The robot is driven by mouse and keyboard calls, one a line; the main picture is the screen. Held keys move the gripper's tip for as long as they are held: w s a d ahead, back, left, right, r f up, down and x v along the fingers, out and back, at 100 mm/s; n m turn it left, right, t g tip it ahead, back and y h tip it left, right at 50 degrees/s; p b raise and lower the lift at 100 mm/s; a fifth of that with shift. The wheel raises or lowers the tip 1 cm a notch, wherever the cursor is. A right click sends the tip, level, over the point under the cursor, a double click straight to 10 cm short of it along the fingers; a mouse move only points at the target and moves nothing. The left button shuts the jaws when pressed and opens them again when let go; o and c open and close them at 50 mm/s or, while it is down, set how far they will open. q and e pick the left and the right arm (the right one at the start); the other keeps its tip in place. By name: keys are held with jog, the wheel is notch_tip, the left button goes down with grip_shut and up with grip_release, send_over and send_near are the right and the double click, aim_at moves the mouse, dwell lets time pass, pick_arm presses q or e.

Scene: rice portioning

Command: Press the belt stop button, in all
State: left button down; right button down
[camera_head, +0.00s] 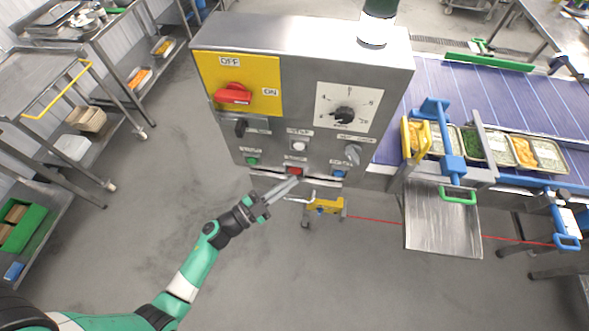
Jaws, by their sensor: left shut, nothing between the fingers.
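The control box (300,85) stands at the top centre, with its front panel facing me. A red button (295,171) sits low in the middle of the panel, between a green button (252,161) on the left and a blue button (339,173) on the right. A white button (299,146) is above it. The small labels are hard to read. My left gripper (296,180) is shut and empty, its fingertips right at the red button's lower edge. I cannot tell whether they touch it. My right gripper is not in view.
The panel also has a red OFF/ON switch (233,94) on a yellow plate and a black dial (344,114). On the right, a purple belt (480,85) carries filled food trays (549,154) near blue guides. Shelves stand at the left; the floor between is clear.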

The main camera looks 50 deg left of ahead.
pick_arm(q)
jog(key=s+d, duration=0.1)
jog(key=s, duration=0.1)
jog(key=s+d, duration=0.2)
jog(key=shift+p, duration=0.4)
dwell(0.8)
